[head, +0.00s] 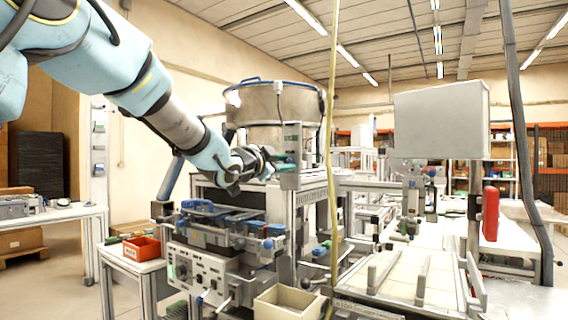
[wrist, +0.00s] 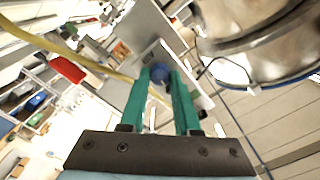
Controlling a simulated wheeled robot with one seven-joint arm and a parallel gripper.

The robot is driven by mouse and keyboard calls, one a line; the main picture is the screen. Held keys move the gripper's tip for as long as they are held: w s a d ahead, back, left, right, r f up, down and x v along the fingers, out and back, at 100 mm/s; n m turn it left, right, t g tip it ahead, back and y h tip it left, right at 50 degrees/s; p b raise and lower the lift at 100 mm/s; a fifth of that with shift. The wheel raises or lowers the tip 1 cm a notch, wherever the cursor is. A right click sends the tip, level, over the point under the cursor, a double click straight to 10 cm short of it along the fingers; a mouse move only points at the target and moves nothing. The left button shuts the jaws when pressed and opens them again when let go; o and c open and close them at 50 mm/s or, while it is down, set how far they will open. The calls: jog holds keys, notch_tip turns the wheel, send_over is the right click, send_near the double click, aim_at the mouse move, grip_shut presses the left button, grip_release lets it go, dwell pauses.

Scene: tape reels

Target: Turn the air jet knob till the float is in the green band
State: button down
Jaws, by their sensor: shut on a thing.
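My gripper (head: 284,158) reaches in from the upper left to a small grey upright unit (head: 290,181) in front of the large metal bowl. In the wrist view its two teal fingers (wrist: 161,82) are shut on a round blue knob (wrist: 160,73), one finger on each side. The knob sits against a pale panel behind the fingertips. In the head view the knob cannot be made out at the fingertips. The float and the green band cannot be made out in either view.
The metal bowl (head: 276,103) stands just behind my gripper and fills the upper right of the wrist view. A yellow hose (head: 331,120) hangs just right of my gripper. A control box (head: 205,272) and a red bin (head: 142,248) are below.

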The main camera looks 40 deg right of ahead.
jog(key=shift+f+n, duration=0.1)
jog(key=shift+n, duration=0.2)
dwell(0.4)
jog(key=c, duration=0.6)
grip_release()
jog(key=b+v, duration=0.2)
jog(key=v, duration=0.8)
jog(key=shift+a+b, duration=0.35)
jog(key=shift+a, duration=0.05)
